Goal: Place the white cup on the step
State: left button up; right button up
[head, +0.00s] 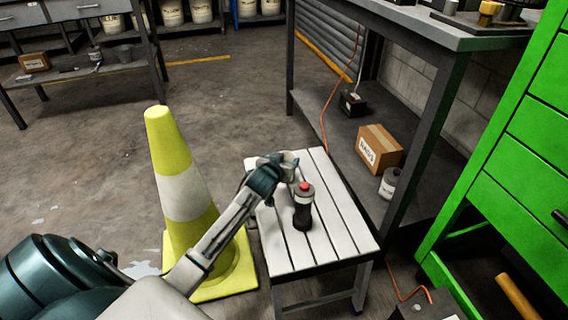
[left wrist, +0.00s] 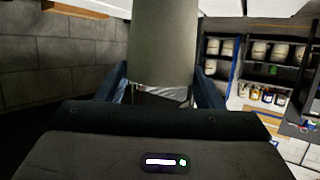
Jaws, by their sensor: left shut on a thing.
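The step (head: 331,242) is a low stool with a white slatted top, in the middle of the head view. My left gripper (head: 277,167) is over the far left part of the step. It is shut on the white cup (head: 290,168), which is partly hidden by the gripper in the head view. In the left wrist view the cup (left wrist: 163,42) shows as a pale grey cylinder between the two fingers. I cannot tell whether its base touches the slats. My right gripper is not in view.
A dark bottle (head: 302,214) with a red cap stands on the step, close to the gripper. A yellow and white cone (head: 181,194) stands left of the step. A grey workbench (head: 421,120) and a green cabinet (head: 520,150) are on the right. The front slats are clear.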

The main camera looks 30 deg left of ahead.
pick_arm(q)
jog(key=shift+r, duration=0.1)
jog(key=o, duration=1.2)
